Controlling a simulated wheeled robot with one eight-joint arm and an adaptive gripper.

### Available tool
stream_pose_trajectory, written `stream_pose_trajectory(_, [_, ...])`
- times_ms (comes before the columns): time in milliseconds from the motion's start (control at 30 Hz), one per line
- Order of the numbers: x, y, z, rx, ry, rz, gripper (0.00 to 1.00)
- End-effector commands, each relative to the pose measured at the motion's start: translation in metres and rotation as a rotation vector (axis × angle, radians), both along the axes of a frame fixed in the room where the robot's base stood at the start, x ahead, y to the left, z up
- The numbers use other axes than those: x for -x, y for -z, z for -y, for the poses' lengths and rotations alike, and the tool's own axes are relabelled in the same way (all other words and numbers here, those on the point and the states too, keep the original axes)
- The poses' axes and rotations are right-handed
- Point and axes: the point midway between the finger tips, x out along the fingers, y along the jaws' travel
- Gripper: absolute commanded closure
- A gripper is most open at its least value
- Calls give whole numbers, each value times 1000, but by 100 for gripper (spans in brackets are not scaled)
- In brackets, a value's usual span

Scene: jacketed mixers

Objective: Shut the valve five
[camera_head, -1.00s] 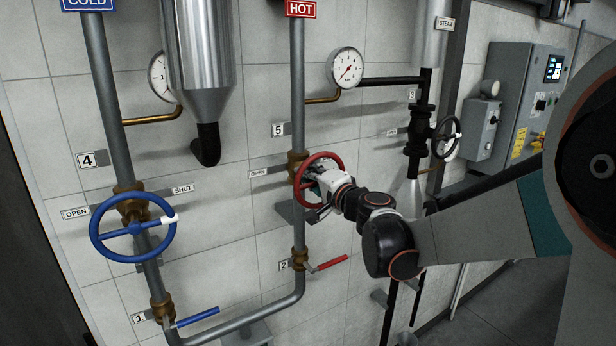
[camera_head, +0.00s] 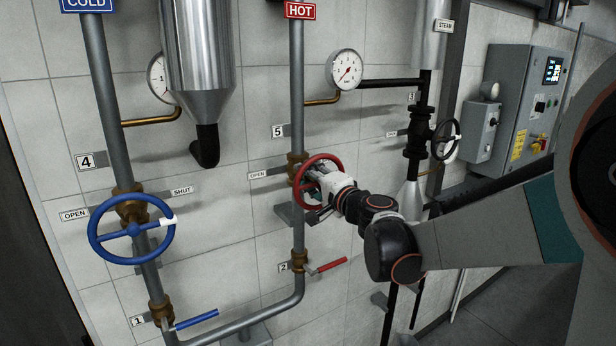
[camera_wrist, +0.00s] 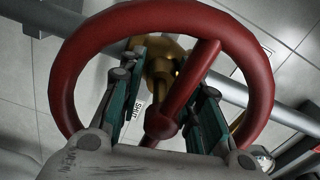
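Valve five is the red handwheel (camera_head: 304,197) on the brass valve body (camera_head: 294,166) of the HOT pipe, below the number 5 plate (camera_head: 278,131). My gripper (camera_head: 322,183) is at the wheel, its fingers partly hidden there. In the wrist view the red rim (camera_wrist: 262,75) fills the upper part. The fingers of my gripper (camera_wrist: 168,115) reach inside the rim, spread apart on both sides of the hub (camera_wrist: 160,125) and a red spoke (camera_wrist: 192,80). They look apart from the spoke. A SHUT plate (camera_wrist: 139,108) shows behind the left finger.
The blue handwheel (camera_head: 133,229) of valve 4 is at left. A red lever (camera_head: 331,264) at valve 2 sits below the red wheel. The black handwheel (camera_head: 445,139) of valve 3 and a grey control box (camera_head: 512,110) are to the right. A gauge (camera_head: 344,70) is above.

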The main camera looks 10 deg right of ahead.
Motion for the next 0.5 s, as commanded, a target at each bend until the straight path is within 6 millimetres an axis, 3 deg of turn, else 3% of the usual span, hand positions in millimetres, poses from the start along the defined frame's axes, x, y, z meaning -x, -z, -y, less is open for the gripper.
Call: stream_pose_trajectory(500, [91,1,29,0,2,-1,68])
